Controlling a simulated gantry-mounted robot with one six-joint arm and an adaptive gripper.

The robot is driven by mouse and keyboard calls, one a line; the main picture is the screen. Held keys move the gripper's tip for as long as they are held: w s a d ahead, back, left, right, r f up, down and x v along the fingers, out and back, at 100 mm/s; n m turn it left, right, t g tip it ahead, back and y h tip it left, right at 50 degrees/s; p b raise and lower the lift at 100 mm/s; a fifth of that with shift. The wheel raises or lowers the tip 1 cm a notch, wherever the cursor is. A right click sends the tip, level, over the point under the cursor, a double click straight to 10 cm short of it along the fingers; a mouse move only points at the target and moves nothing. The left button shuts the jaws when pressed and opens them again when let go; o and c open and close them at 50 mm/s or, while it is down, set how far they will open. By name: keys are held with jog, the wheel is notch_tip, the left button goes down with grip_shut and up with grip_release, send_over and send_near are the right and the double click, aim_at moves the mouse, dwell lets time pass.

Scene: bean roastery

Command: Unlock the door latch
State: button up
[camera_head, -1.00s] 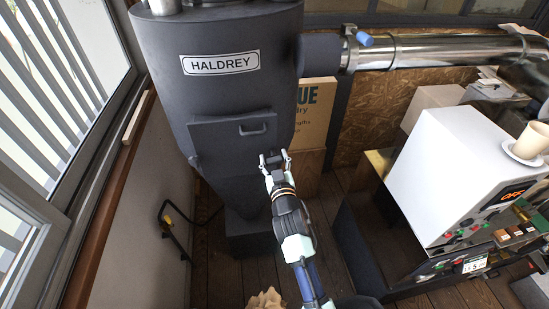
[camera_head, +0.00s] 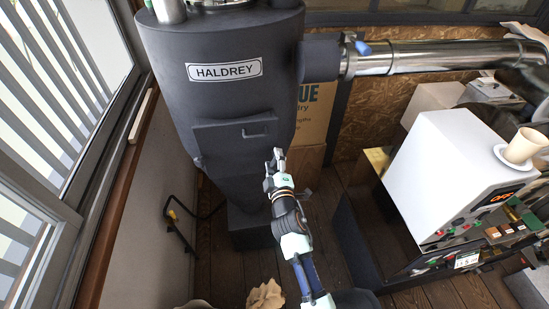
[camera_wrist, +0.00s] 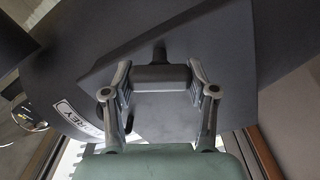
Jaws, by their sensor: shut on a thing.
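The dark door panel (camera_head: 232,145) is on the front of the grey HALDREY hopper, with a small handle (camera_head: 257,132) near its top right. My gripper (camera_head: 277,156) is at the panel's lower right edge. In the wrist view its two fingers stand on either side of a dark latch bar (camera_wrist: 160,78) and are shut on its ends. A short stem joins the bar to the panel behind it. In the head view the latch is mostly hidden by the fingers. The panel looks closed against the hopper.
A metal duct (camera_head: 440,58) runs right from the hopper. A cardboard box (camera_head: 312,115) stands behind it. A white machine (camera_head: 440,170) with a cup on top is at right. A window and ledge (camera_head: 105,215) line the left. Wooden floor lies between.

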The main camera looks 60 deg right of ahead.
jog(key=n+p, duration=0.1)
jog(key=n, duration=0.4)
jog(key=shift+f+p, duration=0.1)
jog(key=shift+p, duration=0.2)
dwell(0.4)
jog(key=o, duration=1.2)
jog(key=shift+c, duration=0.2)
jog(key=v, duration=1.2)
